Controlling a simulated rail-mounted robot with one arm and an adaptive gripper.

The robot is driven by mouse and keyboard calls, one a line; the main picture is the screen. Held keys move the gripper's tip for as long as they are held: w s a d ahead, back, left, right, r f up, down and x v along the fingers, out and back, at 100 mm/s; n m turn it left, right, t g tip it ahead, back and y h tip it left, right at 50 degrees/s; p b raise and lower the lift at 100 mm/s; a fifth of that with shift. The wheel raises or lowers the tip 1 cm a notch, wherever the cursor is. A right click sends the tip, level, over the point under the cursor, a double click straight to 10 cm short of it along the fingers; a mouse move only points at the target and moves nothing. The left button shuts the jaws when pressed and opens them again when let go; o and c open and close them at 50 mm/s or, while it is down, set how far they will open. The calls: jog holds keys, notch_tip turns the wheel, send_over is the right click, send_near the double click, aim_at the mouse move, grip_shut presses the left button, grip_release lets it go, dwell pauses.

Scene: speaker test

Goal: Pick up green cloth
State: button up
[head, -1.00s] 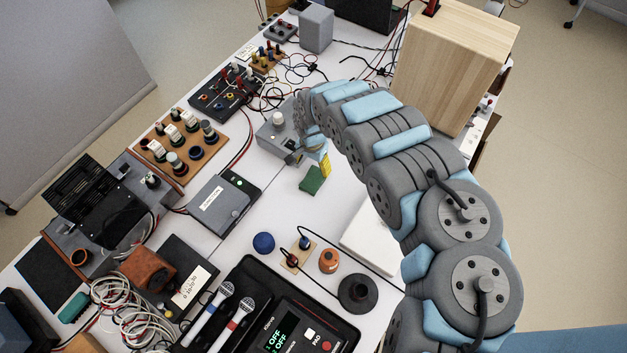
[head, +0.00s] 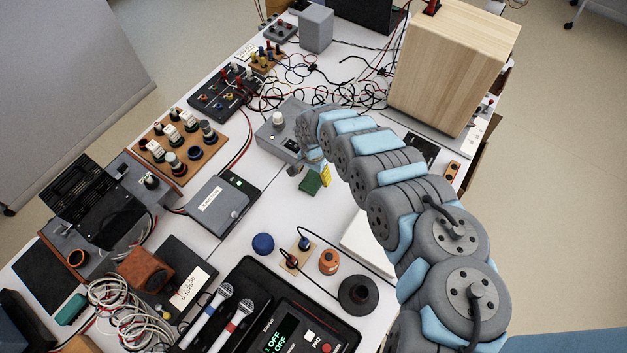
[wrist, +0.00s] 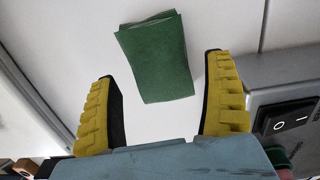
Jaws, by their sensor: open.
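The green cloth (head: 310,182) is a small folded rectangle lying flat on the white table, near the middle of the head view. In the wrist view the cloth (wrist: 156,57) lies ahead of and between the two yellow fingers, closer to the picture's top. My gripper (wrist: 165,75) is open and empty, its fingers spread wider than the cloth. In the head view my gripper (head: 325,177) is mostly hidden by my arm, with one yellow finger showing just right of the cloth. I cannot tell its exact height above the table.
A grey box with a white knob (head: 278,120) stands just behind the cloth; a grey box with a rocker switch (wrist: 287,117) is close to the right finger. A blue round object (head: 263,243) and an orange knob (head: 329,261) stand in front. Bare table lies left of the cloth.

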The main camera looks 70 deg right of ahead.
aim_at(314, 179)
jog(key=shift+f, duration=0.7)
jog(key=shift+f+b, duration=0.35)
jog(key=shift+f, duration=0.65)
jog(key=shift+s, duration=0.1)
jog(key=c, duration=0.7)
